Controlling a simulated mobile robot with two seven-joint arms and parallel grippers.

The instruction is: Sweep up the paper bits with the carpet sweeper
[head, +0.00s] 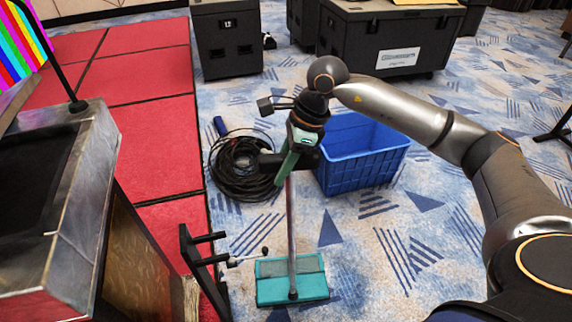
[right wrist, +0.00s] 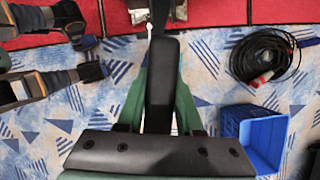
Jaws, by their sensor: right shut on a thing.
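My right gripper (head: 291,160) is shut on the handle and holds the sweeper nearly upright. I cannot make out any paper bits in either view. My left gripper is not in the head view.
A blue crate (head: 372,165) and a coiled black cable (head: 242,165) lie behind the sweeper. A red platform (head: 155,140), a black bracket (head: 190,250) and a metal lectern (head: 85,210) are on the left. Black cases (head: 228,45) stand behind. Carpet right of the sweeper is free.

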